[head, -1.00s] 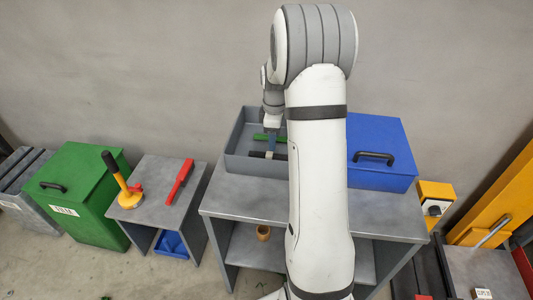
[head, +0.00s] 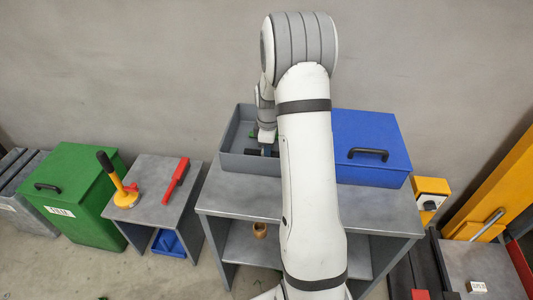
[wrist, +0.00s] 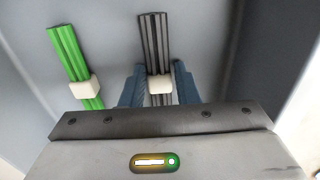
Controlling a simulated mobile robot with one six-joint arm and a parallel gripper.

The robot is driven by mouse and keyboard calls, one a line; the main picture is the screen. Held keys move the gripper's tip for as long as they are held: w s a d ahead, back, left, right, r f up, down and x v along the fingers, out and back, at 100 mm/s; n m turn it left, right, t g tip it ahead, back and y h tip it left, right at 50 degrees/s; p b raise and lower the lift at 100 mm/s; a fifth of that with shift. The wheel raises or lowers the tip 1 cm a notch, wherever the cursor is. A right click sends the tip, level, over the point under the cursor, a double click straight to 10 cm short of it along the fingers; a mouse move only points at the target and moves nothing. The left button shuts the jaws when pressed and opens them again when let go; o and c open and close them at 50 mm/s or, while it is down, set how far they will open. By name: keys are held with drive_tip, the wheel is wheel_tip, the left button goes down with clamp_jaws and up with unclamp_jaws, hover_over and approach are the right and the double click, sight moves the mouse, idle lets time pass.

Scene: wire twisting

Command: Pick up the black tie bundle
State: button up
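The black tie bundle (wrist: 154,38) lies in the grey tray (head: 236,143), with a pale band around it. In the wrist view it runs up the middle. My gripper (wrist: 160,70) is open, with its blue fingers on either side of the bundle near the band. A narrow gap seems to be left at the sides. In the head view my gripper (head: 267,148) is low inside the tray, and my arm hides part of the tray. The black bundle (head: 252,152) shows only as a small dark piece there.
A green bundle (wrist: 66,50) with a pale band lies left of the black one. A blue box (head: 375,125) with a black handle stands right of the tray on the grey table (head: 240,200). The tray walls rise around my gripper. A smaller side table (head: 150,215) holds red and yellow tools.

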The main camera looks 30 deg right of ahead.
clamp_jaws()
